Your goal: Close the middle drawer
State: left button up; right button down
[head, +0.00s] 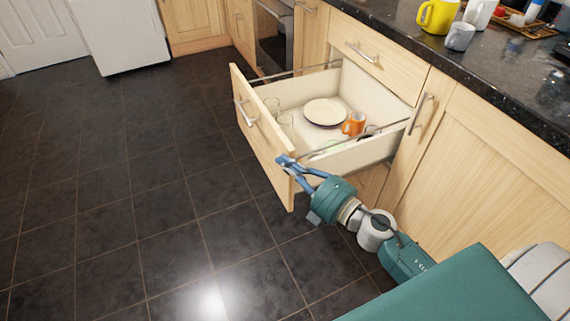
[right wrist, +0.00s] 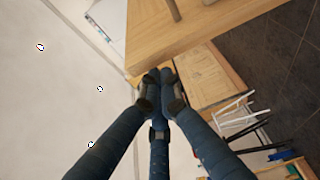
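The middle drawer (head: 262,128) is pulled far out below a shut top drawer (head: 375,52). Its pale wood front has a metal bar handle (head: 243,116). Inside are a white plate (head: 325,112), an orange mug (head: 353,124) and clear glasses. My right gripper (head: 284,161) is at the near right end of the drawer front, by its top edge. In the right wrist view its blue fingers (right wrist: 160,80) come together at the tips, with nothing visible held between them. Whether they touch the drawer front is unclear. My left gripper is out of view.
A dark granite counter (head: 460,68) runs above the drawers, with a yellow mug (head: 437,16), a grey cup (head: 459,36) and a tray (head: 522,24). A cupboard door (head: 500,170) is right of the drawer. The dark tiled floor (head: 130,200) is clear.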

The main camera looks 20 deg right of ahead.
jog(key=shift+d, duration=0.1)
pick_arm(q)
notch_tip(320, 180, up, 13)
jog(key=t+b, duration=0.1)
jog(key=b, duration=0.5)
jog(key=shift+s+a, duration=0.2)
pick_arm(e)
jog(key=w+d, duration=0.1)
jog(key=d, duration=2.7)
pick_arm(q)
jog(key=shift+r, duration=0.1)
pick_arm(e)
jog(key=shift+a, duration=0.1)
